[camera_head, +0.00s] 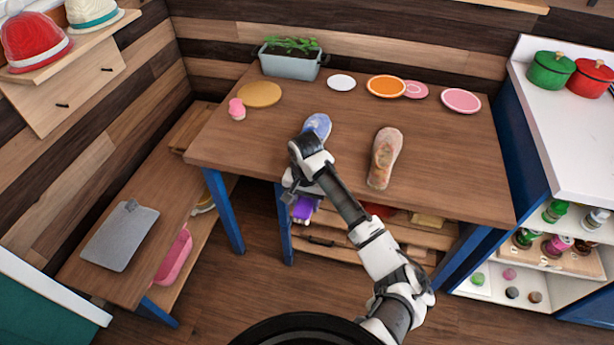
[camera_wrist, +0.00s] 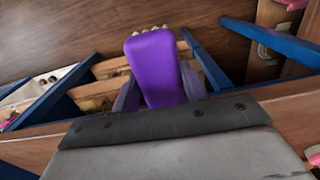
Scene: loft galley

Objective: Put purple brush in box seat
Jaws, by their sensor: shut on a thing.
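The purple brush (camera_head: 303,209) hangs from my gripper (camera_head: 301,196), in front of the table's near edge and below its top. In the wrist view the brush (camera_wrist: 156,65) stands out between the two fingers of my gripper (camera_wrist: 160,92), which is shut on it. Its far end shows light bristles or a pale edge. A low wooden bench (camera_head: 150,208) with blue legs runs along the left wall. I cannot tell for sure whether it is the box seat; no open box top shows in it.
The wooden table (camera_head: 440,150) holds a planter (camera_head: 290,65), several plates, a blue shoe-like item (camera_head: 317,125) and a tan one (camera_head: 384,158). A grey clipboard (camera_head: 120,236) lies on the bench, with a pink item (camera_head: 173,256) below. A shelf unit (camera_head: 545,215) stands right.

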